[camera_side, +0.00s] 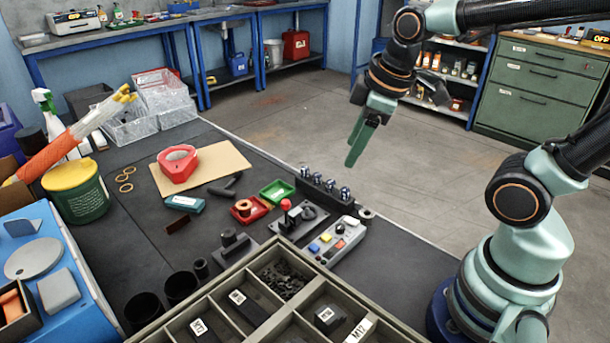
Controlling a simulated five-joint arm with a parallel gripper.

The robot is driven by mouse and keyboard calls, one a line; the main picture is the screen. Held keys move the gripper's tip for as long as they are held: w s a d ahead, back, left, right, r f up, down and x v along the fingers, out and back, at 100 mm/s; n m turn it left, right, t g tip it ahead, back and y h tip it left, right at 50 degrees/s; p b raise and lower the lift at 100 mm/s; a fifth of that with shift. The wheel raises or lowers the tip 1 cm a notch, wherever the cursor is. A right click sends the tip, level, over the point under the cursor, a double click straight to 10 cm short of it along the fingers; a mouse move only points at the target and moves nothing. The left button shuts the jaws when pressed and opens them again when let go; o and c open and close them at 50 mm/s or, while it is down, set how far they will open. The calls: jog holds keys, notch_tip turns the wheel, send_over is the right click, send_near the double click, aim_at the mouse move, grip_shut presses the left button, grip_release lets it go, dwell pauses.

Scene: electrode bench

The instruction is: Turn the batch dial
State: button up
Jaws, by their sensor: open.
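My gripper (358,158) hangs in the air at the upper middle, fingers pointing down. It is open and empty, above and beyond the back edge of the bench. No dial is clearly marked as the batch dial. A black round knob (230,238) stands on a dark plate near the parts tray and may be it; its markings are too small to tell. A grey control box (341,240) with coloured buttons and a red-knobbed lever unit (304,219) stand to its right. My gripper touches none of these.
A divided parts tray (215,292) fills the front. Small red (261,212) and green (277,190) trays, a row of upright silver-topped pieces (324,184) and a red ring-shaped object (178,163) on a tan board stand behind.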

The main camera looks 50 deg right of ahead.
jog(key=w+a+r+m+g, duration=0.1)
jog(key=w+a+r+m, duration=0.15)
jog(key=w+m, duration=0.45)
jog(key=w+a+r+m, duration=0.1)
jog(key=w+r+m, duration=0.3)
jog(key=m, duration=0.5)
jog(key=w+a+f+m+g, duration=0.1)
jog(key=w+f+m, duration=0.2)
jog(key=w+m, duration=0.1)
jog(key=w+a+f+m+g, duration=0.1)
jog(key=w+a+f+m, duration=0.1)
jog(key=w, duration=0.4)
jog(key=shift+a+f+m, duration=0.25)
jog(key=shift+f+m, duration=0.3)
jog(key=shift+m, duration=0.65)
jog(key=s+d+r+n+t, duration=0.1)
jog(key=s+d+r+n, duration=0.15)
jog(key=s+n, duration=0.2)
jog(key=s+d+r+n+t, duration=0.1)
jog(key=s+d+r+n, duration=0.1)
jog(key=s+r+n, duration=0.3)
jog(key=s+d+f+n+t, duration=0.1)
jog(key=s+f+n, duration=0.2)
jog(key=s, duration=0.3)
jog(key=s+d+f+n+t, duration=0.1)
jog(key=s+f+n, duration=0.1)
jog(key=s+n, duration=0.3)
jog(key=shift+s+d+f+t, duration=0.3)
jog(key=shift+s+f, duration=0.1)
jog(key=shift+s, duration=0.35)
